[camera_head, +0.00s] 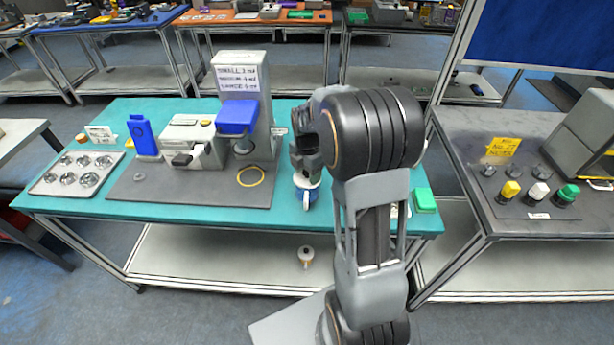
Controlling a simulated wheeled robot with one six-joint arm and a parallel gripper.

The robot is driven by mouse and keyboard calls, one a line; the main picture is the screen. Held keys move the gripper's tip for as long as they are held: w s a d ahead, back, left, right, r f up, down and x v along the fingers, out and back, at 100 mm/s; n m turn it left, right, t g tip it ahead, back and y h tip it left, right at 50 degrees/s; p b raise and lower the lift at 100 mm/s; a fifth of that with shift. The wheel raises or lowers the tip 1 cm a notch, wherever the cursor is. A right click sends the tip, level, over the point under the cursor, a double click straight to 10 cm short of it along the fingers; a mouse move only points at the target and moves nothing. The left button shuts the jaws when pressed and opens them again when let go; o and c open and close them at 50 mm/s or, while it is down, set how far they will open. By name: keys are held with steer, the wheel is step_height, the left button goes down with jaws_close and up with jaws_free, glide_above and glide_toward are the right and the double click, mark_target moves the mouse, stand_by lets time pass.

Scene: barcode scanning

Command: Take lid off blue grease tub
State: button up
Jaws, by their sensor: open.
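A small blue tub (312,195) stands on the teal bench (240,228), right of the dark mat. A white lid (300,182) appears to be on top of it, partly hidden from above by my gripper. My gripper (307,172) points down directly over the tub, with its fingers open close to the lid. Whether the fingers touch the lid cannot be told, as the arm and gripper body cover much of that spot.
A grey machine (241,75) with a blue head stands on a dark mat (190,190), with a yellow ring (250,176) near its edge. A tray of round metal parts (77,173) is at left. A green block (424,200) lies right of my arm. Bare bench lies in front.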

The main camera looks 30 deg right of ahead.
steer(key=shift+c, duration=0.3)
steer(key=c, duration=0.9)
